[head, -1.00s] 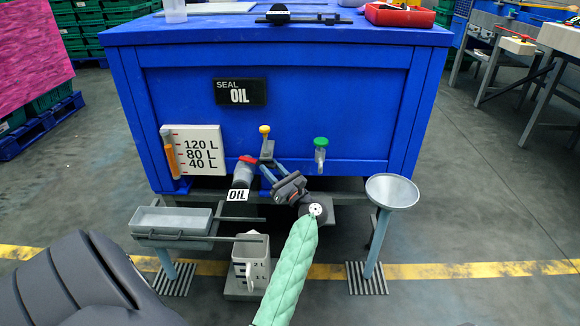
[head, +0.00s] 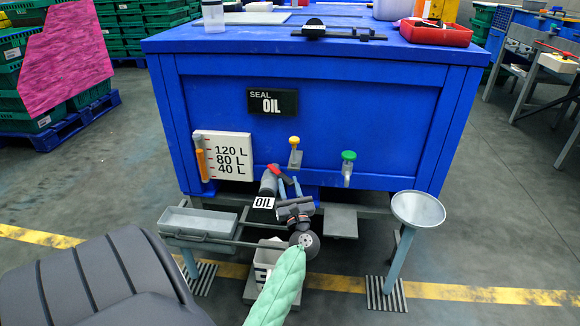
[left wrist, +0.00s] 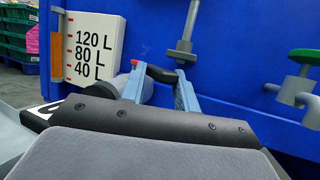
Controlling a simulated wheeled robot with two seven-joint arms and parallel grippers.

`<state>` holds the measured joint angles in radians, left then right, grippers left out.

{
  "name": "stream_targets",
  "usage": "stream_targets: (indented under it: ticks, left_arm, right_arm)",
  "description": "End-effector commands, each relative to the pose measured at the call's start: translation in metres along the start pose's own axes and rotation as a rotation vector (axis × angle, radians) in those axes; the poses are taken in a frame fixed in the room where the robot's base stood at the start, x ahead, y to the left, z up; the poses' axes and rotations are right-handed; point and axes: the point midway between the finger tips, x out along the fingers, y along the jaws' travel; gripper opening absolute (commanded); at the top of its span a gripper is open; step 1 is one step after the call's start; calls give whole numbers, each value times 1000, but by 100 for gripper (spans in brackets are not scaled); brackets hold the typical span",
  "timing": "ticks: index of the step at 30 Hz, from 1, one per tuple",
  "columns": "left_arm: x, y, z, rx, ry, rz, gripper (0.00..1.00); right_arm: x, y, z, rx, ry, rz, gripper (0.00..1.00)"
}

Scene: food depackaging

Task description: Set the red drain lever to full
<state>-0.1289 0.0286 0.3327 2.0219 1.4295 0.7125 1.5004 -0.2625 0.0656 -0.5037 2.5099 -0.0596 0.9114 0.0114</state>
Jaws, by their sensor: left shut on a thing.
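The red drain lever (head: 274,168) sits on top of the grey drain pipe (head: 268,186) at the front of the blue tank. In the left wrist view a small red part (left wrist: 135,64) shows by the left fingertip, and the fingers (left wrist: 160,74) meet a dark piece. My right gripper is out of view.
A yellow-topped valve (head: 294,150) and a green-topped valve (head: 348,165) are to the right. A level gauge (head: 225,157) marked 120, 80 and 40 L is at left.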

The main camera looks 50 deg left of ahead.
Motion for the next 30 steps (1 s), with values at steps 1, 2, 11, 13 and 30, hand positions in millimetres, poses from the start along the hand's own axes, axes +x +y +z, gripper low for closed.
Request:
stream_targets:
  ticks: [1,2,11,13,30]
  left_arm:
    - [2,0,2,-2,-4,-1,0]
    - [2,0,2,-2,-4,-1,0]
    - [2,0,2,-1,-3,1,50]
    - [2,0,1,-1,-3,1,50]
    - [-46,0,0,0,0,0,50]
  right_arm:
    - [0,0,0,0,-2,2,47]
    - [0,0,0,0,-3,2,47]
    - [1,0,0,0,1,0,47]
    - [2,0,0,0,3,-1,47]
    - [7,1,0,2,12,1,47]
